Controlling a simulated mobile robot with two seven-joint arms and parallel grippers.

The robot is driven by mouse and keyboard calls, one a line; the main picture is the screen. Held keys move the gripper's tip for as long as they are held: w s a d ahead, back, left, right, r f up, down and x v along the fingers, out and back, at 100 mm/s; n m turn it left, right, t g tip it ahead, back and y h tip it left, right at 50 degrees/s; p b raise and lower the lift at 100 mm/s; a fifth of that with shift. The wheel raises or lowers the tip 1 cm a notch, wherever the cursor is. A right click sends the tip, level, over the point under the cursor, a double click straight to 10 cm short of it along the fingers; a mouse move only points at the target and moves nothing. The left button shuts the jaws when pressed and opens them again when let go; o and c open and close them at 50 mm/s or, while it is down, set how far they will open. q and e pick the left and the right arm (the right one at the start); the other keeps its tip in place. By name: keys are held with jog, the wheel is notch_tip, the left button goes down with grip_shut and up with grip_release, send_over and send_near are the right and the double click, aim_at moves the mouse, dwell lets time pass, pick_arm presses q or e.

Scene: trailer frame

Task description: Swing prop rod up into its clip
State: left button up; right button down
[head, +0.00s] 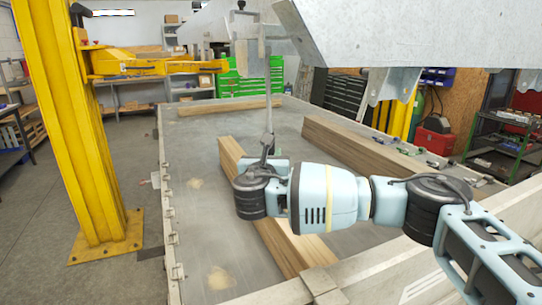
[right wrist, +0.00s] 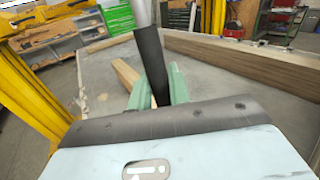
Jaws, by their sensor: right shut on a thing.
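The prop rod (head: 269,112) is a thin grey bar that hangs steeply down from the raised metal frame at the top of the head view. In the right wrist view it is a pale bar with a black sleeve (right wrist: 151,55) near its lower end. My right gripper (head: 267,152) is shut on this sleeve, which sits between its green fingers (right wrist: 158,88). The rod's upper end is partly hidden behind a grey bracket (head: 246,55). Another bracket (head: 398,84) hangs under the frame at right; I cannot tell which part is the clip. My left gripper is not in view.
The raised grey frame (head: 420,35) spans the upper right. A yellow post (head: 70,110) with a lift arm (head: 130,63) stands at left. Wooden beams (head: 355,145) lie on the flat trailer bed (head: 200,215).

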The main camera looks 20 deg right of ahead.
jog(key=shift+w+f, duration=0.1)
jog(key=shift+w, duration=0.2)
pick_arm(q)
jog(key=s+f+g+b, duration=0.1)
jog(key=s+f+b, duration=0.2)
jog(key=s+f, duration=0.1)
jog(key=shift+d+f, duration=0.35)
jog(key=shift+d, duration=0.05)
pick_arm(e)
jog(key=w+m+t+h, duration=0.2)
jog(key=w, duration=0.6)
jog(key=shift+w+a+r+m+t, duration=0.15)
jog(key=shift+w+r+m+t, duration=0.1)
jog(key=shift+r+m+t, duration=0.2)
jog(key=c, duration=1.4)
grip_release()
jog(key=shift+o, duration=0.3)
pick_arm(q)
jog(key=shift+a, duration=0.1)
pick_arm(e)
jog(key=shift+s+a, duration=0.1)
